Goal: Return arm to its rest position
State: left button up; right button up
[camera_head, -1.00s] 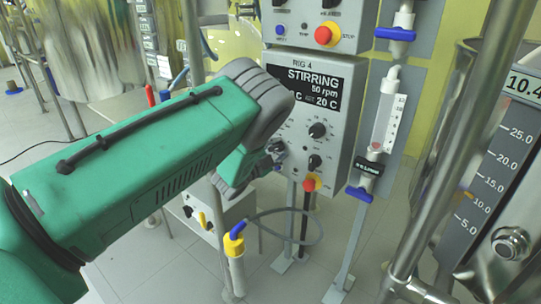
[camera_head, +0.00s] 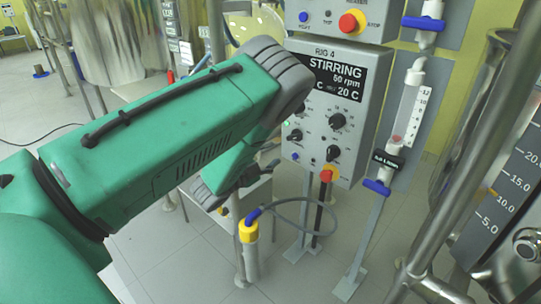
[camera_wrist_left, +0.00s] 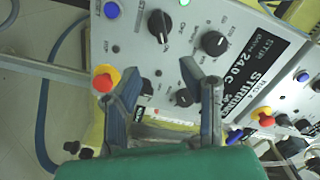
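My left arm (camera_head: 165,140) is green with grey joints and reaches in from the left in the head view. Its gripper (camera_head: 262,172) is partly hidden behind the arm's wrist and is in front of the lower left of the Rig 4 stirring panel (camera_head: 336,125). In the left wrist view the two fingers of the left gripper (camera_wrist_left: 168,82) stand apart with nothing between them. The panel's knobs (camera_wrist_left: 213,43) show beyond the fingertips there. Contact with the panel cannot be told. My right gripper is not in view.
A red stop button (camera_head: 352,22) is on the upper box. A clear column with blue valve handles (camera_head: 376,187) stands right of the panel. A yellow-capped cylinder (camera_head: 249,232) with a cable is below the gripper. Steel pipes (camera_head: 465,150) are at right.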

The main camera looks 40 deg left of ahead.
pick_arm(q)
jog(key=s+d+f+n+g+y+p, duration=0.1)
jog(key=s+d+f+n+g, duration=0.3)
jog(key=s+f, duration=0.4)
jog(key=s+d+f+n+g+y+p, duration=0.1)
jog(key=s+d+f+n+g+y, duration=0.1)
jog(key=s+f+n+g, duration=0.55)
jog(key=s+d+g+h, duration=0.1)
jog(key=s+d+g, duration=0.2)
jog(key=s, duration=0.7)
jog(key=s+d+f+g, duration=0.1)
jog(key=s+d+g, duration=0.2)
jog(key=s, duration=0.8)
jog(key=shift+d+f+n+h+p, duration=0.3)
jog(key=shift+d+n+h+p, duration=0.15)
jog(key=shift+d, duration=0.75)
